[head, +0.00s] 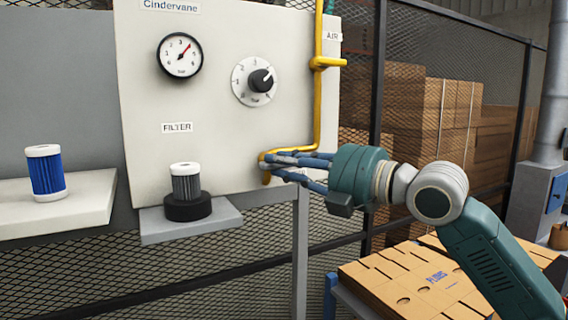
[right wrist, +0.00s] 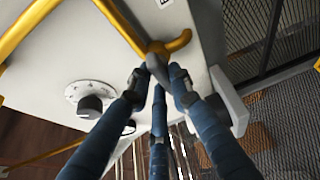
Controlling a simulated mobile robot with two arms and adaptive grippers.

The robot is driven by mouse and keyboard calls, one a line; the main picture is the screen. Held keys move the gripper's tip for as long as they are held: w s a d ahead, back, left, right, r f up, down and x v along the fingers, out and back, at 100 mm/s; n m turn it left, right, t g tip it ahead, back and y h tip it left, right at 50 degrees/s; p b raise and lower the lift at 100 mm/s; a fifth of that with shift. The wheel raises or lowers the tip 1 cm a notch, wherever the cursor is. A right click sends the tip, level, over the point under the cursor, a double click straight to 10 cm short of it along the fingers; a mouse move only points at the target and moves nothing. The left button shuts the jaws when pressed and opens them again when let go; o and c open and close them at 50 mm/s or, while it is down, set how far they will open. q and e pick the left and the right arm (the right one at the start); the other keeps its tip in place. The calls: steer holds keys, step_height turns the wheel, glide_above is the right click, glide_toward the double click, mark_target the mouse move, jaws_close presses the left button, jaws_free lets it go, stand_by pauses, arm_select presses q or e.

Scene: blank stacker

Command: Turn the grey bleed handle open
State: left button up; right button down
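The grey bleed handle (right wrist: 157,67) sits at the lower end of the yellow pipe, beside a yellow spout. It shows between my fingertips in the right wrist view. In the head view my fingers mostly hide it. My right gripper (head: 272,163) reaches in from the right at the panel's lower right edge. Its blue fingers (right wrist: 158,76) are drawn in around the handle and look closed on it, though exact contact is hard to see. The yellow pipe (head: 318,105) runs down the panel's right side. My left gripper is not in view.
The pale panel (head: 225,110) carries a gauge (head: 180,56) and a black knob (head: 261,80). A grey-white filter (head: 186,183) stands in a black cup on a small shelf. A blue filter (head: 46,173) stands on the left ledge. Cardboard boxes (head: 425,282) lie below my right arm.

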steer(key=shift+f, duration=0.1)
steer(key=shift+f+m+b, duration=0.2)
steer(key=shift+m+b, duration=0.5)
steer(key=shift+b, duration=0.05)
steer(key=m+t+y+b, duration=0.1)
steer(key=m+b, duration=0.1)
steer(key=shift+f+m, duration=0.15)
steer(key=shift+m, duration=0.15)
steer(key=m+t+b, duration=0.1)
steer(key=m, duration=0.2)
steer(key=m+t+b, duration=0.2)
steer(key=m, duration=0.1)
steer(key=shift+f, duration=0.1)
steer(key=m+t+h+b, duration=0.1)
steer(key=m, duration=0.2)
steer(key=m+t+b, duration=0.1)
steer(key=m, duration=0.2)
steer(key=shift+h, duration=0.4)
steer(key=shift+m+t+h, duration=0.55)
steer(key=shift+m+h, duration=0.05)
steer(key=shift+m, duration=0.95)
steer(key=shift+m+t+h, duration=0.55)
steer(key=shift+m+h, duration=0.05)
steer(key=shift+m, duration=1.25)
steer(key=c, duration=1.6)
jaws_free()
